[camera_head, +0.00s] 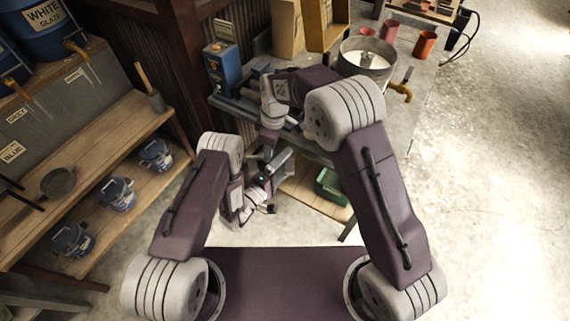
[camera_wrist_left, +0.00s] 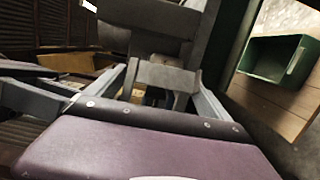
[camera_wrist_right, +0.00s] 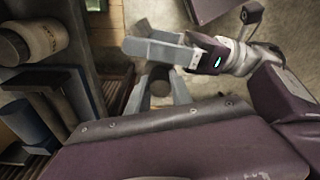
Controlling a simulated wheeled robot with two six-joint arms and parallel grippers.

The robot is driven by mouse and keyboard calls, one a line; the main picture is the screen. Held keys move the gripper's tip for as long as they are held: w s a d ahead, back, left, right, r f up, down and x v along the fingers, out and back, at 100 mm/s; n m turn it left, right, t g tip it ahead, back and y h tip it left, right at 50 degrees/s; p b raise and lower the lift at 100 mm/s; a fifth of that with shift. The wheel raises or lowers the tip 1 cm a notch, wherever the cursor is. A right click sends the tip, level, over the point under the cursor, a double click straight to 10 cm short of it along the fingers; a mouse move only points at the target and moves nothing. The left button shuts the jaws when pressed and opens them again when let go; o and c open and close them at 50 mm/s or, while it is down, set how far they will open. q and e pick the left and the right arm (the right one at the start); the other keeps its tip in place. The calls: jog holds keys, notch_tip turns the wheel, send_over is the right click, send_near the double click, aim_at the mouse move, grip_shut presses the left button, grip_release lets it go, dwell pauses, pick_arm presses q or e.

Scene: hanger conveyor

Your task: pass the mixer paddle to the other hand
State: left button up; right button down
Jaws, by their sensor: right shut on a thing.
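My right gripper (camera_head: 268,140) reaches down in front of the workbench. In the right wrist view its fingers (camera_wrist_right: 160,92) are closed on a dark rounded piece, the mixer paddle (camera_wrist_right: 159,78), seen nearly end-on. The rest of the paddle is hidden or hard to make out. My left gripper (camera_head: 279,162) is just below and beside the right one in the head view. In the left wrist view its fingers (camera_wrist_left: 168,90) stand wide apart, with grey parts seen between and beyond them. I cannot tell whether these parts are paddle or right gripper. The left fingers also show in the right wrist view (camera_wrist_right: 160,44).
Wooden shelving (camera_head: 125,135) with small pails stands left. Open floor lies right.

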pick_arm(q)
jog(key=c, duration=0.4)
pick_arm(e)
jog(key=c, duration=1.6)
grip_release()
pick_arm(q)
jog(key=shift+o, duration=0.2)
pick_arm(e)
jog(key=o, duration=0.5)
jog(key=shift+o, duration=0.2)
